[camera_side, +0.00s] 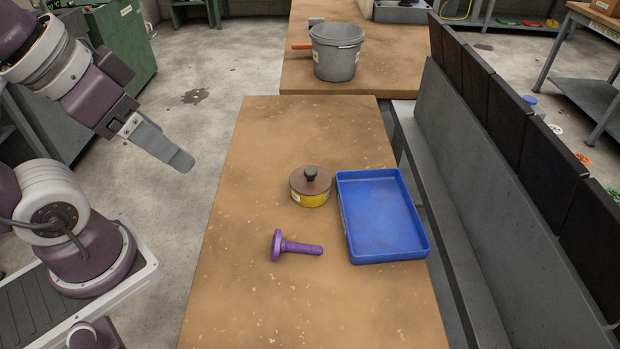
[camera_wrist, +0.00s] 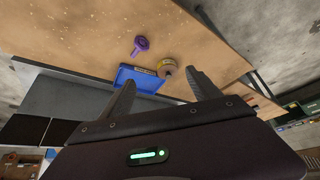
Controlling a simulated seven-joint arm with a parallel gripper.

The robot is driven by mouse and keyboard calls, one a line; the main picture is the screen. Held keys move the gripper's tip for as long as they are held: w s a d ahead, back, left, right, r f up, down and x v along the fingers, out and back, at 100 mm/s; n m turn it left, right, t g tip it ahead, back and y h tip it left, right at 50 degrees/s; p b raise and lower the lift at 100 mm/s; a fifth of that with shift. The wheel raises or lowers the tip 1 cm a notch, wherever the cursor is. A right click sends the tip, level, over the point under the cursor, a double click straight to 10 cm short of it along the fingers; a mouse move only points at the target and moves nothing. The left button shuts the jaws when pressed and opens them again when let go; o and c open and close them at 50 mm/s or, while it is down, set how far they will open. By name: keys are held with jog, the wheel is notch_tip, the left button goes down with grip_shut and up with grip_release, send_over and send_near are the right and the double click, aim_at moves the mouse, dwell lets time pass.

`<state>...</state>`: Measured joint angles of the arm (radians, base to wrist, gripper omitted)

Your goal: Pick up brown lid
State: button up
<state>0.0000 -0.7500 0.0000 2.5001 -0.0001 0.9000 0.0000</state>
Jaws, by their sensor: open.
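My gripper (camera_side: 183,160) is up in the air left of the table, well apart from the lid. In the wrist view my gripper (camera_wrist: 160,90) has its two fingers spread with nothing between them.
A blue tray (camera_side: 384,214) lies close right of the pot. A purple mallet-shaped object (camera_side: 298,247) lies in front of it. A grey bucket (camera_side: 336,58) stands on the far table. A grey panelled rack (camera_side: 510,170) runs along the right. The table's left side is clear.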

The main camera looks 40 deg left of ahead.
jog(key=o, duration=0.5)
jog(key=m+g, duration=0.5)
jog(key=m, duration=1.3)
send_over(311, 170)
jog(key=s, duration=0.1)
notch_tip(311, 170, down, 16)
jog(key=shift+m+g, duration=0.3)
jog(key=shift+m, duration=0.2)
jog(key=f, duration=0.6)
jog(key=w+f, duration=0.1)
jog(key=f, duration=0.1)
jog(key=shift+f, duration=0.4)
